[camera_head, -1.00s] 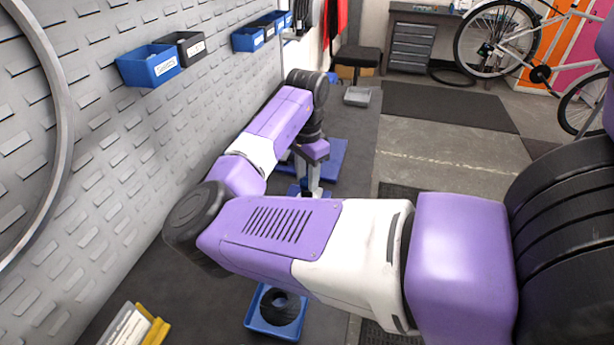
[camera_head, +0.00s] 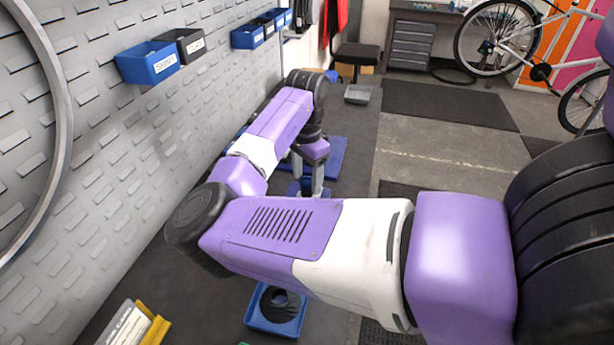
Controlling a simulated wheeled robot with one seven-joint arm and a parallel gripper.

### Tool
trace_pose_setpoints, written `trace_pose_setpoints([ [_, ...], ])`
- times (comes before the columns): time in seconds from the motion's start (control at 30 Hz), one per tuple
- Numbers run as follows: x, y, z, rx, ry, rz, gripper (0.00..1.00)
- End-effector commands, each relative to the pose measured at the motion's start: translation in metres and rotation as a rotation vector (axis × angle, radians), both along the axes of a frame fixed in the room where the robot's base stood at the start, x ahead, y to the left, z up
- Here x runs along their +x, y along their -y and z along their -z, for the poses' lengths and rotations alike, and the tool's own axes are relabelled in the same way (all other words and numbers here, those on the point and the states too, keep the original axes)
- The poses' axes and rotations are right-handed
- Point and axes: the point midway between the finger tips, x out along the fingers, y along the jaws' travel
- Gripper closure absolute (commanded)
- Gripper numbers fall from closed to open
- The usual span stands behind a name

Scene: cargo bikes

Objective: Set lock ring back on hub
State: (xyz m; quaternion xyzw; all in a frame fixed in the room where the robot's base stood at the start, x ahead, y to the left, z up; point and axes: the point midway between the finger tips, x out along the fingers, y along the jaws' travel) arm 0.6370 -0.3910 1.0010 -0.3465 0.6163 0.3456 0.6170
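My arm reaches across the view, and its wrist hangs over a blue mat on the floor or a low surface. My gripper (camera_head: 317,182) shows only as a small grey part below the purple wrist block. Its fingertips are too small and partly hidden, so I cannot tell whether it holds anything. A dark round ring-like part (camera_head: 279,304) lies in a blue tray (camera_head: 252,318) at the bottom centre, partly behind my arm. I cannot tell whether it is the lock ring. I cannot make out the hub; my arm covers much of the middle.
A grey slotted wall with blue bins (camera_head: 150,68) and a large rim (camera_head: 62,120) stands at the left. A yellow-edged item (camera_head: 140,326) lies at the bottom left. A black stool (camera_head: 357,54), drawers (camera_head: 410,46) and a bike (camera_head: 500,40) are at the back. Floor mats lie clear at right.

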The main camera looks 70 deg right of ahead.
Motion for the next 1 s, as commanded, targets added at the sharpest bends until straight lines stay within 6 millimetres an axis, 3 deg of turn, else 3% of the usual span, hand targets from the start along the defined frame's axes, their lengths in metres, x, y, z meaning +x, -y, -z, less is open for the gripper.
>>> trace_pose_setpoints([
  [0.33,0.000,0.000,-0.004,-0.001,0.001,0.001,0.39],
  [0.73,0.000,0.001,-0.063,-0.001,0.002,0.001,0.39],
  [1.0,0.000,0.000,-0.078,0.001,-0.001,0.000,0.39],
])
